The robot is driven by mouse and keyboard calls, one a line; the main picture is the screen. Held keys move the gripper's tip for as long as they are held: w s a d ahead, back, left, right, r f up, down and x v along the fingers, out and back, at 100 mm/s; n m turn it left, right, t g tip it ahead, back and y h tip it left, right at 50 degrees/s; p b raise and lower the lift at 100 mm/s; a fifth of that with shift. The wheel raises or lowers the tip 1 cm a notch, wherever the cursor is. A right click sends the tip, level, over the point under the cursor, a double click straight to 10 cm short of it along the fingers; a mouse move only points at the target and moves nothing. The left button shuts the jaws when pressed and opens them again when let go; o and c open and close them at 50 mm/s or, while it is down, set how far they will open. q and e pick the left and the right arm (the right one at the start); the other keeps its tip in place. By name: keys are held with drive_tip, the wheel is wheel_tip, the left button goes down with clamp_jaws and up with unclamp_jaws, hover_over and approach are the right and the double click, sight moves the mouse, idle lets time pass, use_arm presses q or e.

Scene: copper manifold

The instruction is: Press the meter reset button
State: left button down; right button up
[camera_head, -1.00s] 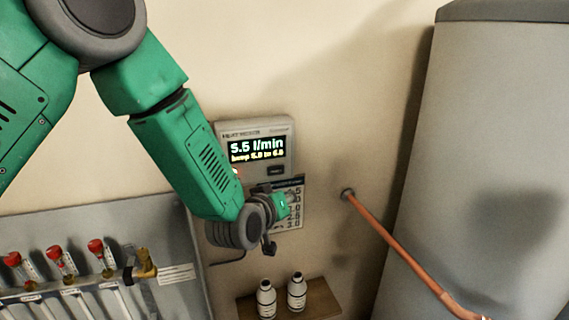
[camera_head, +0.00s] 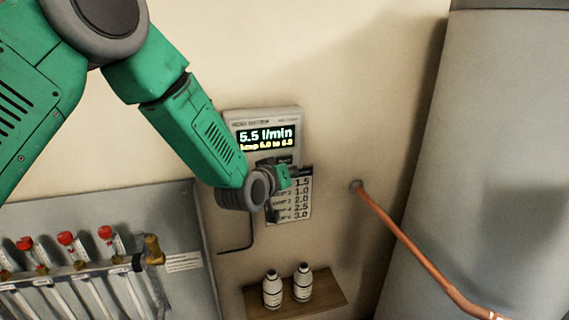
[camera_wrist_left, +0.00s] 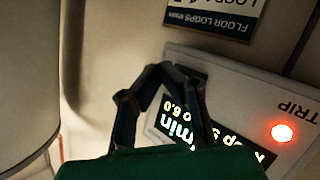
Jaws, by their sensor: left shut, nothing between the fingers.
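The meter (camera_head: 265,115) is a pale box on the wall with a lit screen (camera_head: 266,138) reading 5.5 l/min. My left gripper (camera_head: 278,182) is at the meter's lower edge, shut and empty, and covers part of that edge. In the left wrist view the meter (camera_wrist_left: 235,95) is upside down, with a red lamp (camera_wrist_left: 282,132) lit beside the word TRIP. The shut fingers (camera_wrist_left: 170,72) overlap a dark patch on the meter's face, which may be the reset button. I cannot tell whether they touch it. My right gripper is out of view.
A printed card (camera_head: 300,195) hangs below the meter. A shelf (camera_head: 325,291) with two bottles (camera_head: 288,288) is lower down. A copper pipe (camera_head: 400,238) and a large grey tank (camera_head: 490,160) stand to the right. A manifold with red caps (camera_head: 67,239) is at lower left.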

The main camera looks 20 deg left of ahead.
sight(291, 162)
use_arm(q)
drive_tip(key=shift+w+a, duration=0.65)
drive_tip(key=shift+w, duration=0.35)
drive_tip(key=shift+w+a+r, duration=0.1)
drive_tip(key=shift+w, duration=0.05)
idle(0.7)
drive_tip(key=shift+w+a, duration=0.1)
drive_tip(key=shift+w, duration=0.05)
drive_tip(key=shift+w+a+b, duration=0.25)
drive_tip(key=shift+w+b, duration=0.05)
drive_tip(key=shift+b, duration=0.1)
idle(0.6)
drive_tip(key=shift+r, duration=0.1)
drive_tip(key=shift+s+d, duration=0.5)
drive_tip(key=shift+s, duration=0.15)
